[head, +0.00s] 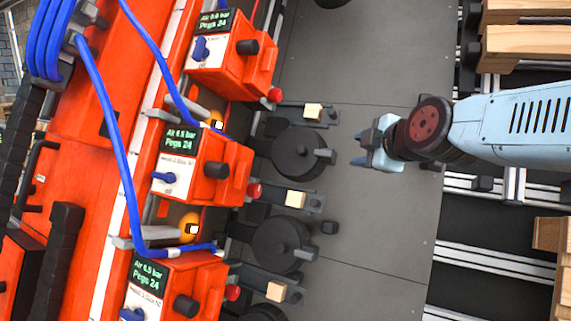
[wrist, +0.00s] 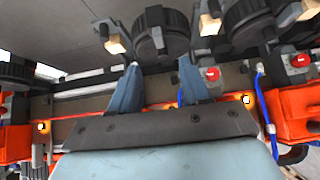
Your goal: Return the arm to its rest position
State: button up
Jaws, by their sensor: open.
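My gripper (head: 368,147) is at the end of my light blue arm, which reaches in from the right in the head view. Its blue fingers point left toward the orange machine row and stand over the grey floor plates. In the wrist view my gripper (wrist: 158,85) shows two blue fingers spread apart with nothing between them. A round black disc unit (head: 298,152) lies just left of the fingertips in the head view, with a visible gap. No held object shows.
Orange boxes (head: 212,168) with green displays line the left, with blue hoses (head: 122,170) along them. Small wooden blocks (head: 295,199) sit on brackets by the discs. Wooden pallets (head: 525,45) and metal rails (head: 490,262) are at the right. The grey floor (head: 370,235) between is clear.

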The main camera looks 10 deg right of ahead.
jog(key=s+a+f+m+g+h, duration=0.1)
jog(key=s+a+f+m+g, duration=0.2)
jog(key=s+f+m+g, duration=0.5)
jog(key=shift+s+f+m+h, duration=0.3)
jog(key=shift+s+f+m, duration=0.55)
jog(key=shift+s+m, duration=2.05)
jog(key=shift+w+m, duration=0.8)
jog(key=shift+c, duration=0.7)
